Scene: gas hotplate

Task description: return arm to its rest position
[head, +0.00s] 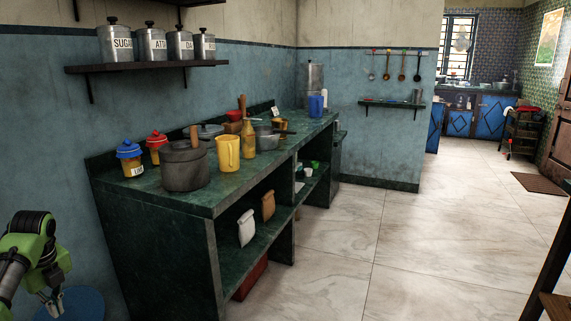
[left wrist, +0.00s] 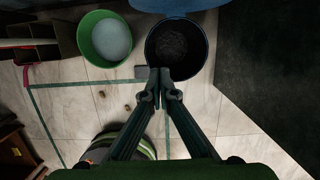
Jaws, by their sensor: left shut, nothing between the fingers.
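My left arm is green and black and comes in at the lower left of the head view. Its gripper (head: 53,307) hangs low beside the left end of the counter, in front of a blue round object. In the left wrist view the two dark fingers of the left gripper (left wrist: 160,76) meet at their tips with nothing between them. They point over the near rim of a dark round bin. My right gripper does not show in either view.
The green stone counter (head: 150,199) holds a grey pot (head: 184,168), a yellow jug (head: 228,154) and other kitchenware. The left wrist view shows a green bucket (left wrist: 87,47) beside the dark bin (left wrist: 208,52). The tiled floor (head: 420,240) right of the counter is clear.

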